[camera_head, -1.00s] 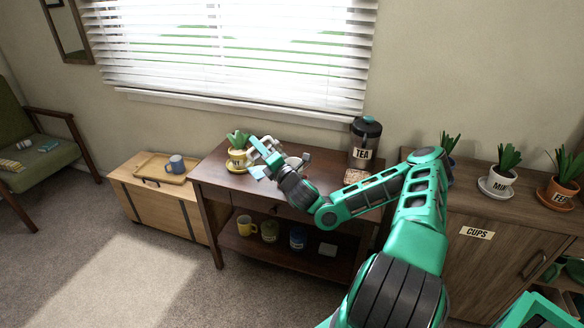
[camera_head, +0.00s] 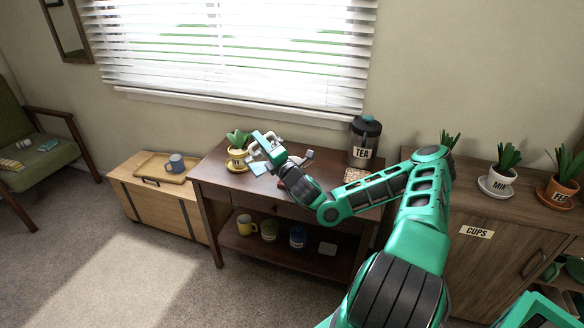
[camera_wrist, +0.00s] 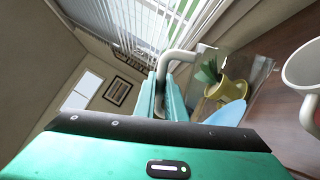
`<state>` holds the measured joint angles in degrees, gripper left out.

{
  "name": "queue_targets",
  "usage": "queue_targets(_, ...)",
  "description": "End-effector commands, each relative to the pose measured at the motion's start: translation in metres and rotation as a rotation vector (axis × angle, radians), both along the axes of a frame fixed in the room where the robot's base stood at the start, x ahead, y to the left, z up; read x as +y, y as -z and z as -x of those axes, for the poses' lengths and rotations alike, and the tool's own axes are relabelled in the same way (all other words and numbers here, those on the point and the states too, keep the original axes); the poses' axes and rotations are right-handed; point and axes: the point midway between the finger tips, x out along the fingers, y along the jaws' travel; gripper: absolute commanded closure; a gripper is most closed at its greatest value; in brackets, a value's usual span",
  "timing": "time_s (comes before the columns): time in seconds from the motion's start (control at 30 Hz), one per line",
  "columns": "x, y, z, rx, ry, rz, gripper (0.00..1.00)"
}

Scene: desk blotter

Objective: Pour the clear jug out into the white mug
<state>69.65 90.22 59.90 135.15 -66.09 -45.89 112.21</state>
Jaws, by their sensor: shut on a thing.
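My gripper (camera_head: 264,146) is above the dark wooden table by the window, its teal fingers also showing in the wrist view (camera_wrist: 168,98). It is shut on the pale handle of the clear jug (camera_wrist: 254,76). The jug is see-through and looks tilted; its contents cannot be made out. The white mug (camera_wrist: 306,68) shows partly at the right edge of the wrist view, close to the jug, with its opening and handle visible. In the head view my gripper and wrist largely hide the mug. I see no stream between jug and mug.
A yellow potted plant (camera_head: 237,158) stands left of the gripper, beside a light-blue flat item (camera_head: 259,168). A black TEA canister (camera_head: 364,143) stands at the table's back right.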

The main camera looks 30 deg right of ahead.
Motion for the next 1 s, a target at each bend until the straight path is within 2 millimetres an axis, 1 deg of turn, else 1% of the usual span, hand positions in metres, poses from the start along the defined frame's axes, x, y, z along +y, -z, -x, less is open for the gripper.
queue_targets(0.37,-0.0034,-0.0048,0.0,-0.003,-0.001,-0.036,1.0)
queue_targets(1.0,-0.0028,-0.0077,-0.0016,-0.003,-0.01,-0.071,1.0)
